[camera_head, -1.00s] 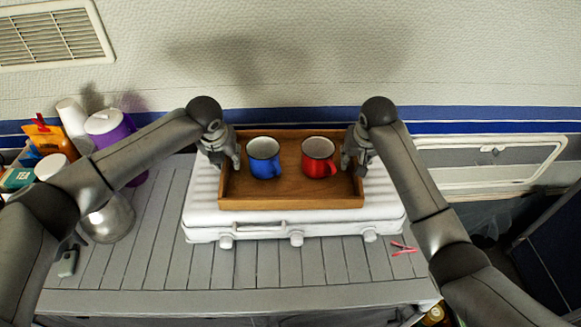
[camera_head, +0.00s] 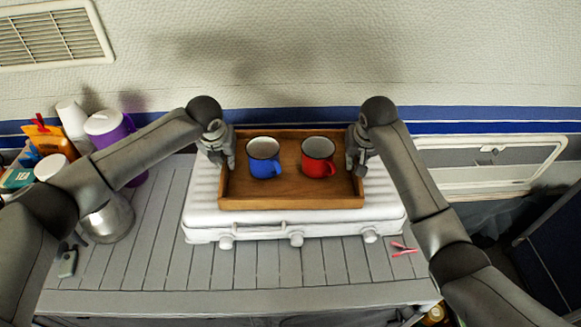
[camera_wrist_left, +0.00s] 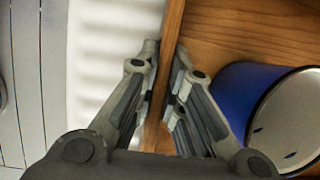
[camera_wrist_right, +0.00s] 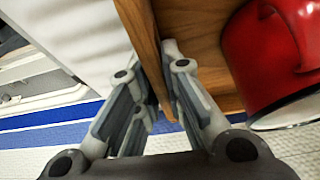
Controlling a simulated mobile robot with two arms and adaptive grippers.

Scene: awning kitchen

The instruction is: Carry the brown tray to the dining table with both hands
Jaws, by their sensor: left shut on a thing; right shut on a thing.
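The brown wooden tray (camera_head: 290,203) rests on a white ribbed case on the counter. A blue mug (camera_head: 264,160) and a red mug (camera_head: 318,158) stand upright in it, side by side. My left gripper (camera_head: 226,162) is shut on the tray's left wall, one finger outside and one inside; the wall shows between its fingers in the left wrist view (camera_wrist_left: 163,75). My right gripper (camera_head: 356,165) is shut on the right wall, which shows between its fingers in the right wrist view (camera_wrist_right: 152,45). The blue mug (camera_wrist_left: 255,100) and the red mug (camera_wrist_right: 268,60) are close to the inner fingers.
The white case (camera_head: 290,226) lies under the tray. A purple jug (camera_head: 112,130), a metal pot (camera_head: 108,218) and several small items stand at the left. A red clip (camera_head: 404,248) lies on the counter at the right. The wall is close behind the tray.

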